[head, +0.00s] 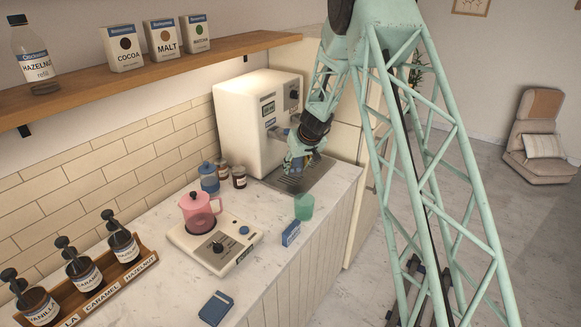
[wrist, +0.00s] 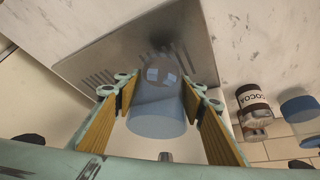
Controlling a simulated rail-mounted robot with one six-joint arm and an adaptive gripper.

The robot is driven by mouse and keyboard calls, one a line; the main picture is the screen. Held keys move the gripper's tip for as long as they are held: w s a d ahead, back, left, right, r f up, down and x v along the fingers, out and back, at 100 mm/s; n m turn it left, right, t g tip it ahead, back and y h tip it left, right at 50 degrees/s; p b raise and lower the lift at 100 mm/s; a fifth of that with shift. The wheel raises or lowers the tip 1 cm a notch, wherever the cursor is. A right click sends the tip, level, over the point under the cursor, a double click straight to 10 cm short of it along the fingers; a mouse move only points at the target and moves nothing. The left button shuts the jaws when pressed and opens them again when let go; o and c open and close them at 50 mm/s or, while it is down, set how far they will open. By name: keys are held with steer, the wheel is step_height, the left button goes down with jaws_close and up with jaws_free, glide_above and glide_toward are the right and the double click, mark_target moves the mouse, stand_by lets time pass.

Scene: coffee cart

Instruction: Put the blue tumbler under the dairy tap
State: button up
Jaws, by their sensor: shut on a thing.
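My gripper (head: 297,163) is in front of the white machine (head: 258,110), low over its metal drip tray (head: 316,176). In the wrist view my gripper (wrist: 160,115) is shut on the see-through blue tumbler (wrist: 158,116), with one wood-coloured pad on either side. The tumbler's far end lies over the drip tray (wrist: 115,40); I cannot tell whether it touches the tray. In the head view the gripper mostly hides the tumbler.
A green cup (head: 304,206) and a blue box (head: 291,233) stand near the counter's front edge. Jars (head: 239,177) and a blue-lidded canister (head: 209,178) stand left of the machine. A pink pot (head: 199,212) sits on a hot plate. A shelf (head: 150,75) runs above.

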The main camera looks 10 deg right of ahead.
mark_target(291, 170)
steer(key=shift+w+a+r+p, duration=0.1)
steer(key=shift+w+a+p, duration=0.65)
steer(key=shift+w+a, duration=0.1)
steer(key=shift+f, duration=0.8)
steer(key=shift+f+b, duration=0.65)
steer(key=shift+b, duration=0.5)
steer(key=o, duration=1)
steer(key=shift+s+f, duration=0.15)
steer(key=shift+r+p, duration=0.2)
steer(key=shift+p, duration=0.3)
steer(key=shift+r+p, duration=0.5)
steer(key=shift+r, duration=0.15)
steer(key=shift+v, duration=5.8)
